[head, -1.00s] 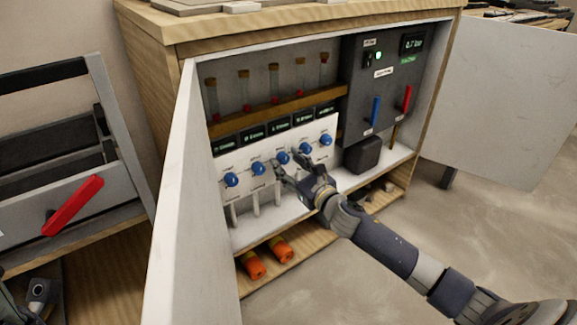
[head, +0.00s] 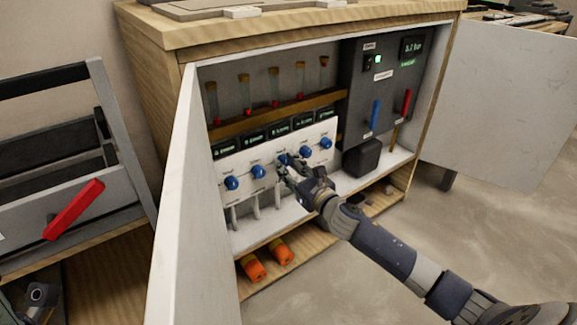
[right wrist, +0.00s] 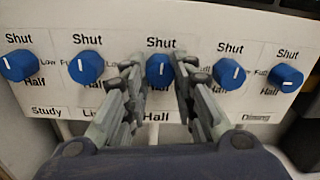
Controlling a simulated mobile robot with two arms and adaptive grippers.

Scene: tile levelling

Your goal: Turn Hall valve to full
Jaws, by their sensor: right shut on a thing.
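A white valve panel (head: 243,170) in the open cabinet carries a row of blue knobs. The middle one is the Hall valve (right wrist: 160,71), with "Shut" above it and its name plate below; it also shows in the head view (head: 283,158). My right gripper (head: 289,166) reaches in from the right. In the right wrist view its fingers (right wrist: 159,82) stand on both sides of the Hall knob and are shut on it. The knob's exact pointer angle is hard to make out. My left gripper is not clearly in view.
Neighbouring blue knobs sit close on both sides, such as the one to the left (right wrist: 86,67) and to the right (right wrist: 229,74). Glass tubes (head: 274,85) stand above. A white door (head: 178,200) stands open at left. A grey box (head: 385,85) with red and blue levers is at right.

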